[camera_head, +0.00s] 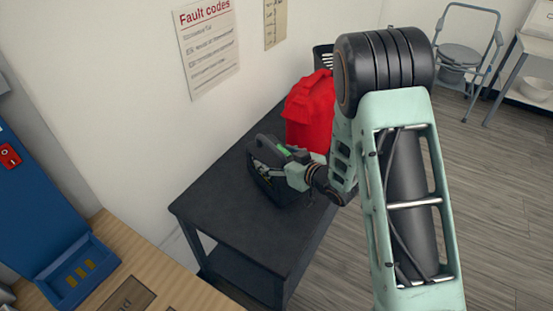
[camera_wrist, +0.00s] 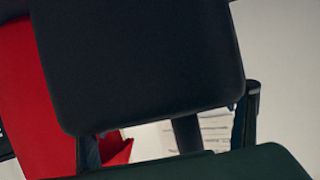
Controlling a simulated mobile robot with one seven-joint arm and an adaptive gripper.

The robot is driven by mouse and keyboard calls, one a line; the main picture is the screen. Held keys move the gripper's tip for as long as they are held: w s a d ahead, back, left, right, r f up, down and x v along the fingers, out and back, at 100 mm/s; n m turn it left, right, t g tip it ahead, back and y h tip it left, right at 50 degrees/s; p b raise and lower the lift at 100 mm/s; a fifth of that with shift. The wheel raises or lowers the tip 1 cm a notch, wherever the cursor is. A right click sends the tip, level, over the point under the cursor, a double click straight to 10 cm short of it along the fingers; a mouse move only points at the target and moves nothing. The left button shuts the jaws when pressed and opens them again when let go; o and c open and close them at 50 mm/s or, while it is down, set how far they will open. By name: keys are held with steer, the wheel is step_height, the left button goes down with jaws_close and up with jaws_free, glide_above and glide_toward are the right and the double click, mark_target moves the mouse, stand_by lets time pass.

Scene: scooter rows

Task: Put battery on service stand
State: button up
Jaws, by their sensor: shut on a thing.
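The dark battery (camera_head: 264,150) is at the black table, left of the red can. It fills much of the wrist view as a dark block (camera_wrist: 140,60). My gripper (camera_head: 267,173) is shut on it; in the wrist view its fingers stand at either side below the block. The battery is over the table top, and I cannot tell whether it touches it. A blue stand (camera_head: 35,215) with a red switch and a low tray showing gold contacts (camera_head: 80,275) is at the left; I cannot tell for certain that it is the service stand.
The black table (camera_head: 225,215) has bare top in front of the battery. A red can (camera_head: 312,110) stands close behind, also in the wrist view (camera_wrist: 35,90). A wooden bench (camera_head: 150,270) is at lower left. A wall is behind; a grey commode chair (camera_head: 460,60) is at the far right.

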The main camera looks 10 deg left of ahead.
steer(key=shift+a+f+b, duration=0.1)
steer(key=shift+f+b, duration=0.4)
steer(key=shift+f, duration=0.45)
steer(key=shift+f, duration=0.15)
steer(key=o, duration=2.1)
steer(key=shift+s+f, duration=0.15)
steer(key=shift+d+r, duration=0.2)
steer(key=shift+d, duration=0.05)
steer(key=p+v, duration=0.1)
steer(key=v, duration=1)
steer(key=shift+s+d+r, duration=0.2)
steer(key=shift+s, duration=0.05)
steer(key=shift+w, duration=0.1)
